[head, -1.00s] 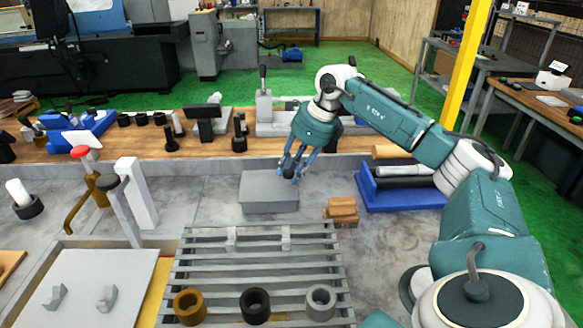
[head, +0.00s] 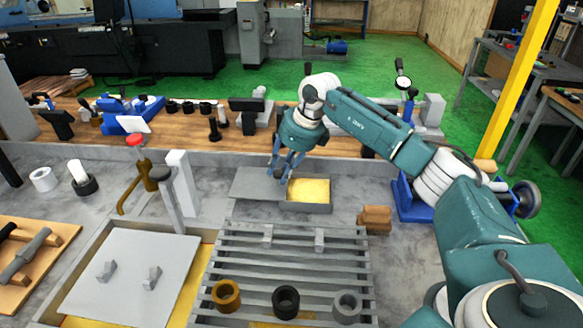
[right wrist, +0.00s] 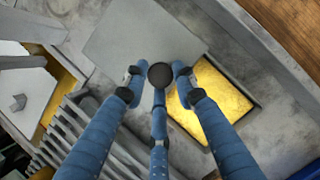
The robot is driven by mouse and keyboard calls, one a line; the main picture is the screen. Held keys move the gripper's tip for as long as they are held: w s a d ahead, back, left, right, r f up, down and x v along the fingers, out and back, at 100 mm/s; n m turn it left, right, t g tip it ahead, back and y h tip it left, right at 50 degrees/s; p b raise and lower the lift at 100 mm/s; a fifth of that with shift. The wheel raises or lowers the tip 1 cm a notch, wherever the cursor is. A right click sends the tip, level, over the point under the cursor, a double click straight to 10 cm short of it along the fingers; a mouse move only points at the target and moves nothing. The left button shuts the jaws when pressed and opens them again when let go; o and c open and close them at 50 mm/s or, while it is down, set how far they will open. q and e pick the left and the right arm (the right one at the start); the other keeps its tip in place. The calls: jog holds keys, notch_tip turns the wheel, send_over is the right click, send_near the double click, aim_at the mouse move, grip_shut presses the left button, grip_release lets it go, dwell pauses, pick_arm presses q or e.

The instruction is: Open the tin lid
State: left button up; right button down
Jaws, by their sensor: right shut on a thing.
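The grey tin (head: 307,207) stands on the grey worktop behind the slatted rack, partly open. Its yellow inside shows on the right, and it also shows in the right wrist view (right wrist: 212,105). The flat grey lid (head: 252,183) is shifted to the left and sticks out well past the tin's left side; it also fills the upper middle of the right wrist view (right wrist: 125,45). My right gripper (head: 283,170) is shut on the lid's dark round knob (right wrist: 161,76). Whether the lid still touches the tin's rim is unclear. My left gripper is out of view.
The slatted rack (head: 290,262) with several rings is in front of the tin. Brown blocks (head: 375,219) lie to its right. A tray with a white plate (head: 135,268) is at the front left. A wooden shelf (head: 190,145) with tools runs behind.

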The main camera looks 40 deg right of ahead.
jog(key=shift+w+d+r, duration=0.2)
jog(key=shift+w+r, duration=0.05)
jog(key=shift+r, duration=0.2)
jog(key=c, duration=1.5)
grip_release()
jog(key=shift+o, duration=0.5)
jog(key=shift+f, duration=0.15)
jog(key=shift+s, duration=0.1)
jog(key=v, duration=1.2)
jog(key=shift+s, duration=0.15)
jog(key=shift+f, duration=0.15)
